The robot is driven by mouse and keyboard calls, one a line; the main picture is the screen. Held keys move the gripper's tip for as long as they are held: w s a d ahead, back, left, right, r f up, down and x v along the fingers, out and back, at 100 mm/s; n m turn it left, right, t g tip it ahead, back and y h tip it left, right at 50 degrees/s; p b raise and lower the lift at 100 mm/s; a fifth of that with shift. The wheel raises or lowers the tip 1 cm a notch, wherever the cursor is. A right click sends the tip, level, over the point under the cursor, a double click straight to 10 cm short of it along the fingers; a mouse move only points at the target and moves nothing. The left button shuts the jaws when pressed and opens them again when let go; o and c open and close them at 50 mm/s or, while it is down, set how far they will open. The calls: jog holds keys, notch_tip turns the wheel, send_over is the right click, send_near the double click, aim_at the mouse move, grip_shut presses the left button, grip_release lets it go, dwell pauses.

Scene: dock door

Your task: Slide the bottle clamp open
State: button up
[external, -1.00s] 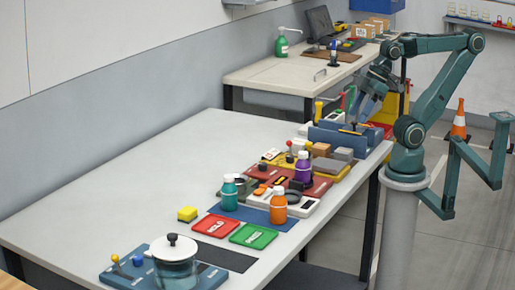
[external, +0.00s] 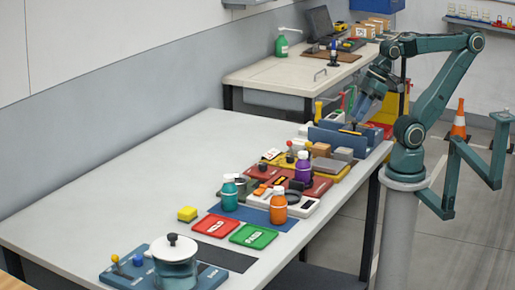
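My gripper (external: 353,122) reaches down over the blue block-shaped fixture (external: 328,136) at the far end of the long table. Its fingertips are small and partly lost against the fixture, so I cannot tell whether they are open or touching it. No part is clearly recognisable as the bottle clamp at this size. A purple bottle (external: 304,168) with a white cap stands upright at the red base plate (external: 322,188), away from my gripper. A teal bottle (external: 229,187) and an orange bottle (external: 278,206) stand nearer the camera.
Brown and grey blocks (external: 344,154) sit on a yellow base just in front of the blue fixture. The table's left side is clear.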

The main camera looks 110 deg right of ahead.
jog(key=shift+w+d+r, duration=0.1)
jog(key=shift+w, duration=0.1)
jog(key=c, duration=0.4)
jog(key=shift+w+d+r, duration=0.1)
jog(key=shift+w+d, duration=0.1)
grip_shut()
jog(key=w+d+r+n+g+h, duration=0.25)
jog(key=w+d+n+g, duration=0.2)
jog(key=w, duration=0.35)
jog(key=w+f+n+g, duration=0.2)
jog(key=w+f+g, duration=0.1)
jog(key=w, duration=0.7)
jog(key=shift+w+d+f+n+g, duration=0.25)
jog(key=shift+d+n+g, duration=0.1)
jog(key=shift+d+g, duration=0.1)
